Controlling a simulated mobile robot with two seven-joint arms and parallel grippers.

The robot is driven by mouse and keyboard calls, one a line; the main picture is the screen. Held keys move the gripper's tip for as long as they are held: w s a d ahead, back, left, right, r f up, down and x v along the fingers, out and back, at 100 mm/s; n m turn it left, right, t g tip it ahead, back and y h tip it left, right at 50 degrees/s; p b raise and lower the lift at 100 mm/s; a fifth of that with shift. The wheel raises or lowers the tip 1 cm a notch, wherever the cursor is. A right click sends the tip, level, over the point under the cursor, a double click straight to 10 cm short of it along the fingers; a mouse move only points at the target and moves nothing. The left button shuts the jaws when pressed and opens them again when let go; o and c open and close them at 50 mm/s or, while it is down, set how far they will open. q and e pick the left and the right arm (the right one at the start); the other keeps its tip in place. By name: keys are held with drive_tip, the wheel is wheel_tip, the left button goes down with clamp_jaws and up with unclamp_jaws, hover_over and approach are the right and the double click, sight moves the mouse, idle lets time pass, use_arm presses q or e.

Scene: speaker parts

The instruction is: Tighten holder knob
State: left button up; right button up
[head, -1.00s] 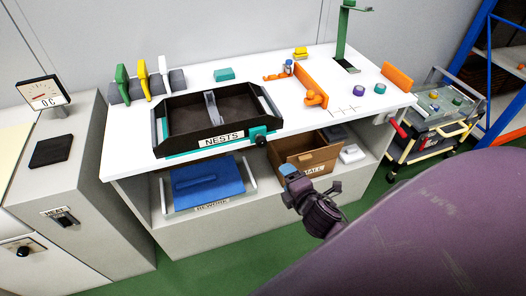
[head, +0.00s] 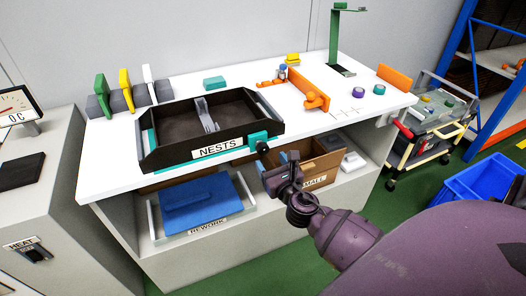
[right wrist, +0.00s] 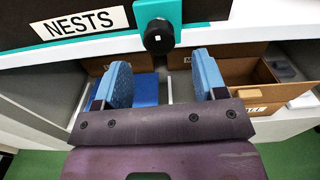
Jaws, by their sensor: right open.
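The black holder knob (head: 262,147) sits on a teal block at the front right corner of the black tray (head: 160,158) labelled NESTS. In the right wrist view the knob (right wrist: 158,37) has a small white mark on its face. My right gripper (head: 281,160) is open, in front of and slightly below the knob. In the right wrist view its two blue fingers (right wrist: 162,72) are apart with nothing between them, and the knob is just beyond the gap. A grey upright part (head: 206,115) stands in the tray. My left gripper is out of view.
Orange fixtures (head: 308,88) stand on the right of the table. A cart (head: 432,125) and a blue crate (head: 480,183) are to the right.

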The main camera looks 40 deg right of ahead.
sight(265, 153)
drive_tip(key=x, duration=0.5)
drive_tip(key=shift+f, duration=0.1)
drive_tip(key=shift+w+d, duration=0.15)
drive_tip(key=shift+w, duration=0.25)
drive_tip(key=c, duration=0.9)
